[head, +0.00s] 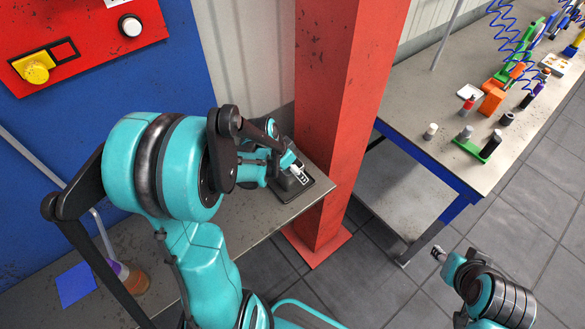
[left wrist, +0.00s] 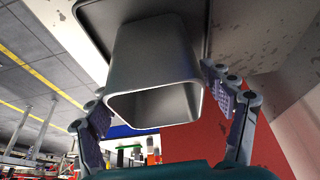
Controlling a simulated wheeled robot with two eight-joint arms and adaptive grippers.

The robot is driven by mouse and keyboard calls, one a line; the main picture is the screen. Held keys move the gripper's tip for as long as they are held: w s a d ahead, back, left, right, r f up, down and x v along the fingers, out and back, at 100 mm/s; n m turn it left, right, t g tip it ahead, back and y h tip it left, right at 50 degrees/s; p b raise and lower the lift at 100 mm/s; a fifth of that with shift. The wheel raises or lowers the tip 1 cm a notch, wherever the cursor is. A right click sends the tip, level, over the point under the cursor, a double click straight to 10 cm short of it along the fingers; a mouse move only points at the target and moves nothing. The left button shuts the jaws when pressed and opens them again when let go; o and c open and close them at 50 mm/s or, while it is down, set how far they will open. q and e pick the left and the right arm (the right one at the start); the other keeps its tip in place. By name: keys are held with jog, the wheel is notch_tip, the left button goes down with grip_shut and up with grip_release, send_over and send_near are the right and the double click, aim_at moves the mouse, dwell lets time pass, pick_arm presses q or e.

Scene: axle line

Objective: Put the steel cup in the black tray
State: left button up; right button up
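The steel cup (left wrist: 152,55) is a grey, square-mouthed cup in the left wrist view, with its open mouth facing the camera. Its base end is against the dark panel of the black tray (left wrist: 92,17). In the head view the black tray (head: 286,199) lies on the grey table beside the red column, and the cup there is largely hidden by my gripper. My left gripper (left wrist: 160,108) is open, with a finger on each side of the cup's mouth and small gaps showing. It is over the tray in the head view (head: 290,169). My right gripper (head: 438,254) is empty, low over the floor.
The red column (head: 335,110) stands close to the right of the tray. A workbench (head: 440,125) at the right holds several cups, bottles and an orange block (head: 491,100). A blue sheet (head: 76,284) and a brown jar (head: 136,280) are at the left table end.

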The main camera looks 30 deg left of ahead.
pick_arm(q)
jog(key=shift+r, duration=0.1)
jog(key=shift+r+p, duration=0.3)
jog(key=shift+r, duration=0.05)
jog(key=p+v, duration=0.3)
jog(key=v, duration=0.8)
jog(key=s+d+r+n+t+y, duration=0.1)
jog(key=s+d+r+n+t, duration=0.2)
jog(key=s+d, duration=0.5)
jog(key=shift+s+d+r+n+y, duration=0.4)
jog(key=shift+d+r+n, duration=0.5)
jog(key=shift+d, duration=1)
jog(key=shift+r, duration=0.1)
